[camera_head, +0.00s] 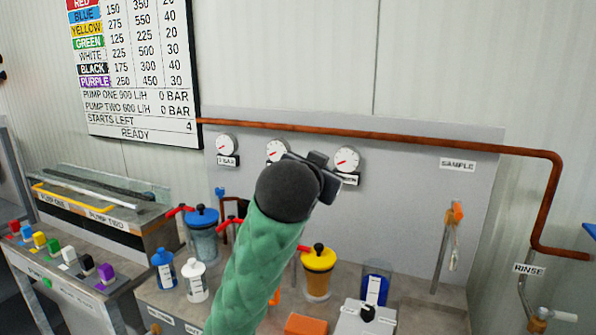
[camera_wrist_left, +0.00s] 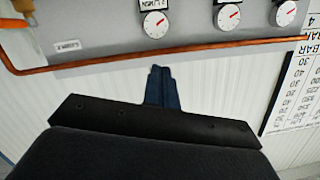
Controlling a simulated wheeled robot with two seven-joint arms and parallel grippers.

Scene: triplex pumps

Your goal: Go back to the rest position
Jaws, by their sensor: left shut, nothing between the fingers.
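My left arm, in a green sleeve, rises from the bottom middle of the head view. Its dark wrist and left gripper (camera_head: 322,172) are raised in front of the gauge panel and partly cover the middle and right gauges' surroundings. In the left wrist view the left gripper (camera_wrist_left: 160,70) has its two blue fingers together with nothing between them. That view is upside down, with the fingers against the white wall and the copper pipe. My right gripper is in neither view.
Below stand a blue-lidded jar (camera_head: 203,235), a yellow-lidded jar (camera_head: 318,272), two small bottles and a grey box (camera_head: 366,318). A copper pipe (camera_head: 400,138) crosses the panel. The sample tap (camera_head: 455,213) is at right. Colored buttons (camera_head: 69,256) line the left console.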

